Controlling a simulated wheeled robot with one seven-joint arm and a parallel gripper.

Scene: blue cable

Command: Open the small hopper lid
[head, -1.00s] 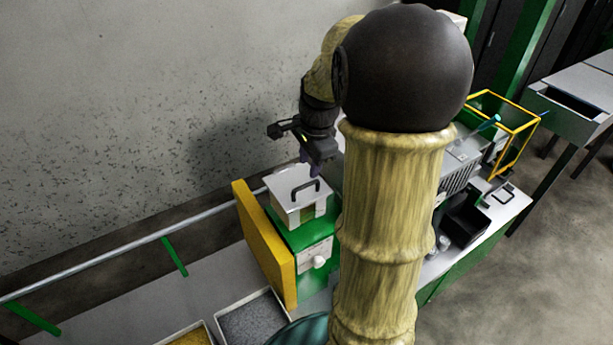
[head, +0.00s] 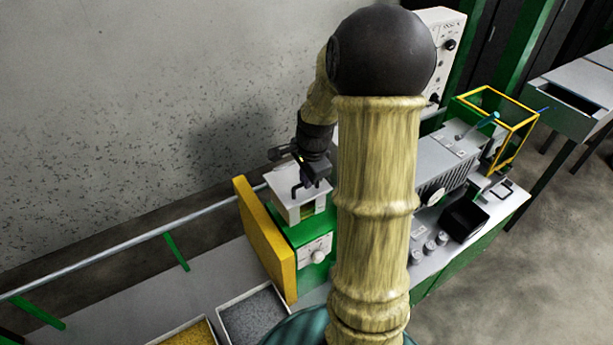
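The small hopper is a pale box (head: 297,212) on top of a green machine. Its light grey lid (head: 284,187) looks flat and closed, with a dark bar handle (head: 294,191) on top. My gripper (head: 309,182) points down just over the lid, at or beside the handle. It covers part of the lid and handle. I cannot tell whether the fingers touch the handle or how far apart they are.
A yellow panel (head: 264,238) stands left of the green machine (head: 308,232). Trays of grey granules (head: 254,316) and yellow granules (head: 187,337) lie in front. A yellow-framed box (head: 497,118) and a black bin (head: 464,219) are to the right. My arm blocks the middle.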

